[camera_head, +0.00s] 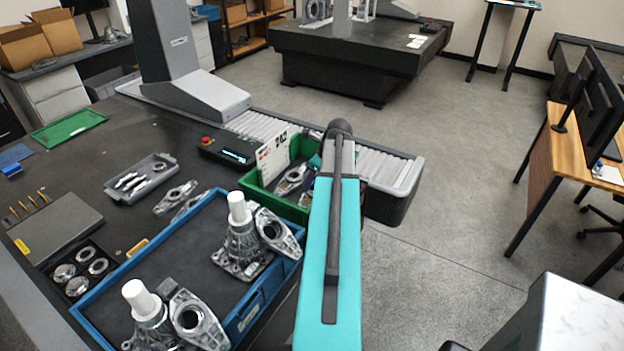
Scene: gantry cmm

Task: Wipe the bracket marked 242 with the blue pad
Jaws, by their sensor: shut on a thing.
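A white card (273,157) that appears to read 242 stands in a green bin (262,197) near the middle. A grey metal bracket (292,180) lies in this bin beside the card, partly hidden by my teal arm. A small blue-teal patch (315,161) shows in the bin next to my arm; I cannot tell whether it is the blue pad. A small blue block (12,170) lies at the table's far left. My gripper is not in view; my arm covers that area.
A blue tray (115,268) holds castings with white caps. Loose brackets (176,198), a grey parts tray (143,178) and a control box (227,151) with a red button lie on the dark table (115,140). A grey gantry column (170,50) rises behind.

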